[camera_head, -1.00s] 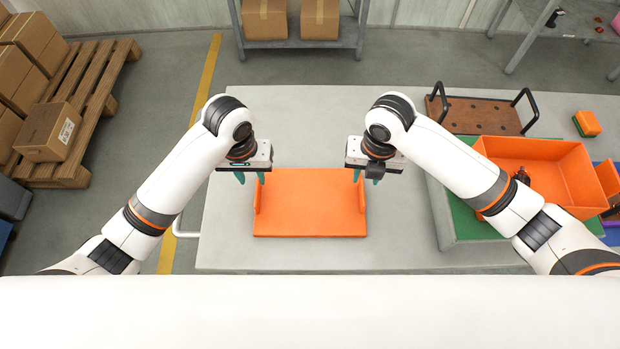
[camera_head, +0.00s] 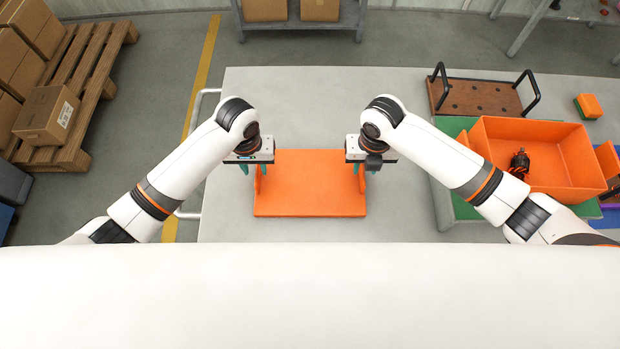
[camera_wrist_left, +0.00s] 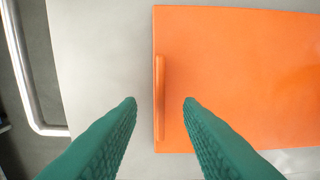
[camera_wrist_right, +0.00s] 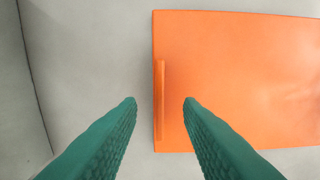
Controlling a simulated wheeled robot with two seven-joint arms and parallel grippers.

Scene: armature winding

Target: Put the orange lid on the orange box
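The orange lid (camera_head: 310,190) lies flat on the grey table, with an upright handle along each short side. My left gripper (camera_head: 252,170) is open at its left handle; the left wrist view shows that handle (camera_wrist_left: 160,98) between the spread green fingers (camera_wrist_left: 158,102), touching neither. My right gripper (camera_head: 367,168) is open at its right handle; the right wrist view shows that handle (camera_wrist_right: 160,100) between the fingers (camera_wrist_right: 158,102), also with gaps. The orange box (camera_head: 560,155) stands open at the right, with a dark part (camera_head: 519,164) inside.
The box rests on a green surface (camera_head: 470,208). A brown board with black handles (camera_head: 478,98) lies behind it. An orange and green block (camera_head: 588,106) sits at the back right. The table (camera_head: 290,95) behind the lid is clear.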

